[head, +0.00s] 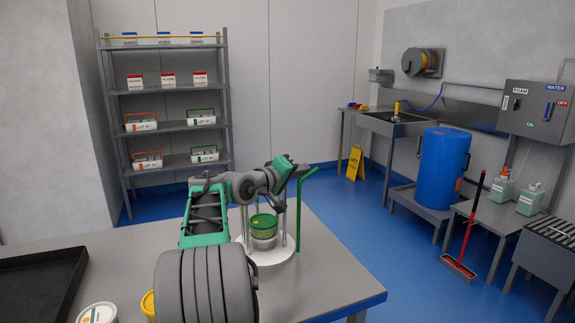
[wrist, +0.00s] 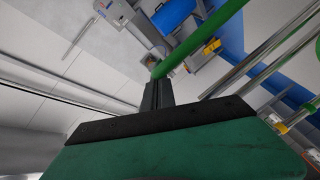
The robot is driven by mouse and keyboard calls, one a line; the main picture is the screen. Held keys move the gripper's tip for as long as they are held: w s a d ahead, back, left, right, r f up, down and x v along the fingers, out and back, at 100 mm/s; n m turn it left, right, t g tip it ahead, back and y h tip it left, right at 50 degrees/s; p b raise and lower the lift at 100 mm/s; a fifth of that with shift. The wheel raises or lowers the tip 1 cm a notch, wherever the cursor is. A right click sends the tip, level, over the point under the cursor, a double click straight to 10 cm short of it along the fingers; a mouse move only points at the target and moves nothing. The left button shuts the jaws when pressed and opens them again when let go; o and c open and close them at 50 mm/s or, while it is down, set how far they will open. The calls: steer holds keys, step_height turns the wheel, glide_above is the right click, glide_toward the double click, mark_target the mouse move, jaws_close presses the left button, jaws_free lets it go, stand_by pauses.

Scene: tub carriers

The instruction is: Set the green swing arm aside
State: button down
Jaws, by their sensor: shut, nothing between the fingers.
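The green swing arm (head: 300,215) is a green tube that rises beside the round white carrier (head: 285,266) and bends over at its top. It also shows in the wrist view as a green rod (wrist: 207,40) running up to the right. My gripper (head: 301,169) is at the height of the bend, close to it. In the wrist view the dark fingers (wrist: 157,92) are together and empty, with their tips by the lower end of the green rod. I cannot tell whether they touch it. A green-rimmed tub (head: 263,226) stands among the carrier's metal posts, partly behind my arm.
The grey table (head: 335,285) is clear to the right of the carrier. A black tray (head: 38,290) lies at its left, with a white-lidded tub (head: 97,313) and a yellow tub (head: 149,304) near the front. A shelf rack (head: 170,92) and a blue drum (head: 443,165) stand beyond.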

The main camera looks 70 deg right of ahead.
steer(key=shift+s, duration=0.15)
